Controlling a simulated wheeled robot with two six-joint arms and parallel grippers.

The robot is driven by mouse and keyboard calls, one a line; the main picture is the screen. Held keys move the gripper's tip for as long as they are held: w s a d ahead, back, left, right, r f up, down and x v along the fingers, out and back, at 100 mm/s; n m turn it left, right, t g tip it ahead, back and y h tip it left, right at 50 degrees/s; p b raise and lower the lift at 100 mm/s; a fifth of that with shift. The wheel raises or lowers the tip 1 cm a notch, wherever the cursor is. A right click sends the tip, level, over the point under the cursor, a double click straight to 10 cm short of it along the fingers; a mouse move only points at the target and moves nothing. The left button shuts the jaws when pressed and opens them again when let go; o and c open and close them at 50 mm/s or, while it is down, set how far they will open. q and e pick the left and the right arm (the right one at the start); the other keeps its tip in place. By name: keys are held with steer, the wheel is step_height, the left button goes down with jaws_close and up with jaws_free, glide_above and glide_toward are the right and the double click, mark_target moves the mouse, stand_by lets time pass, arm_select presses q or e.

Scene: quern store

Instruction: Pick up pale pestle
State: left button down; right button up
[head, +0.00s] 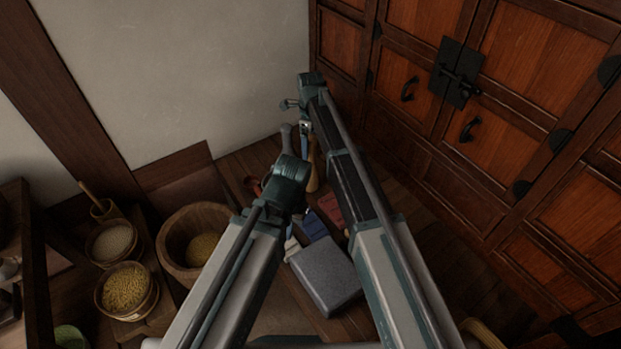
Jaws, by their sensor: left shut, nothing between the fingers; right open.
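A pale tan, rounded wooden piece, which looks like the pale pestle (313,173), shows in the gap between my two arms, partly hidden by them. A grey, rounded piece (287,138) lies just left of it, also partly covered. My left gripper (291,172) is the lower one, close to the left of the tan piece in the picture. It is shut and empty, its fingers mostly hidden under the wrist. My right gripper (305,128) is open, higher in the picture near the top of the tan piece. Whether either touches it cannot be told.
A grey stone block (325,273) sits on the wooden surface, with blue (315,225) and red (331,207) pieces behind it. A wooden tub (168,240) and bowls of grain (127,288) stand left. A wooden cabinet (425,150) rises on the right; a pale wall stands behind.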

jaws_close()
stand_by(0.5)
steer(key=shift+r, duration=0.15)
